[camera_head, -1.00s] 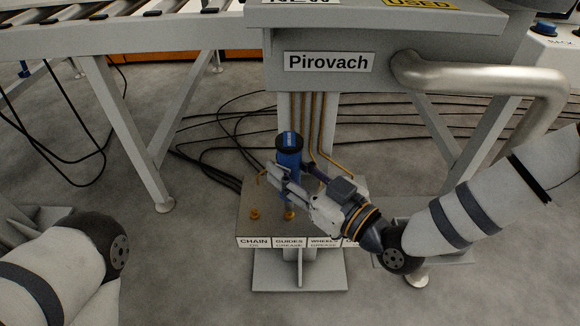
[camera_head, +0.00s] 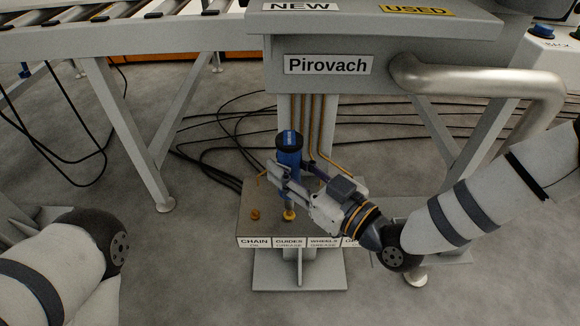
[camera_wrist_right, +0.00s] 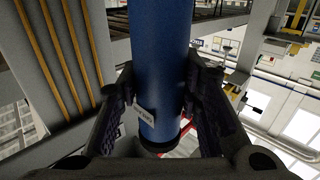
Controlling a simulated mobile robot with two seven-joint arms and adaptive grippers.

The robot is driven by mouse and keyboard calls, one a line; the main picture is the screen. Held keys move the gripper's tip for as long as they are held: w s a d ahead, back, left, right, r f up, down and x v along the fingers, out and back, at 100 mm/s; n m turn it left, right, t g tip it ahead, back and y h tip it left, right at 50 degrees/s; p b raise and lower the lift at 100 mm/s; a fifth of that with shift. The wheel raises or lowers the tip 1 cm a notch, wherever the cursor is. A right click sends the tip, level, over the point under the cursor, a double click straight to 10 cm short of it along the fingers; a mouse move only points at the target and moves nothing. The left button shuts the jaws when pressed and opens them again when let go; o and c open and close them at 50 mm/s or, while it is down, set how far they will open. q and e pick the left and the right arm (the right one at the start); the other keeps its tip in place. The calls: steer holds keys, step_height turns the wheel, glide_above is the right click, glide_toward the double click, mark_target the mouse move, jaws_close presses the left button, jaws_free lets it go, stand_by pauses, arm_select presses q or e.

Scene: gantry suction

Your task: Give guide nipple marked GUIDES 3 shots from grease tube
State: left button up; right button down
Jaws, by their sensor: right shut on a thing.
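The blue grease tube (camera_head: 290,155) with a black cap stands upright in my right gripper (camera_head: 290,180). In the right wrist view the blue tube (camera_wrist_right: 158,60) fills the gap between the two dark fingers, which are shut on it. The tube's lower end is over the yellow guide nipple (camera_head: 289,215) behind the GUIDES GREASE label (camera_head: 289,243). The nipple shows just below it; I cannot tell whether they touch. My left arm shows at the lower left, but its gripper is out of view.
Another nipple (camera_head: 255,214) sits behind the CHAIN OIL label (camera_head: 255,243). A WHEELS GREASE label (camera_head: 324,242) is to the right, its nipple hidden by my gripper. The Pirovach cabinet (camera_head: 420,85) overhangs behind, with a thick bent pipe (camera_head: 480,78) at right.

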mark_target(298, 153)
arm_select(q)
steer(key=shift+s+f+b, duration=0.1)
steer(key=shift+f+b, duration=0.2)
steer(key=shift+b, duration=0.05)
arm_select(e)
steer(key=shift+f, duration=0.6)
arm_select(q)
steer(key=shift+r, duration=0.1)
arm_select(e)
steer(key=shift+r, duration=0.15)
arm_select(q)
steer(key=shift+w+r+p, duration=0.2)
steer(key=shift+r+p, duration=0.2)
steer(key=shift+p, duration=0.2)
arm_select(e)
steer(key=shift+r, duration=0.55)
step_height(298, 153, up, 5)
steer(key=p, duration=0.4)
steer(key=shift+r, duration=0.15)
arm_select(q)
steer(key=r, duration=0.1)
steer(key=w+r, duration=0.1)
steer(key=r, duration=0.1)
steer(key=shift+w+r+t, duration=0.15)
steer(key=shift+w+t, duration=0.05)
steer(key=shift+t, duration=0.1)
arm_select(e)
steer(key=shift+f, duration=0.2)
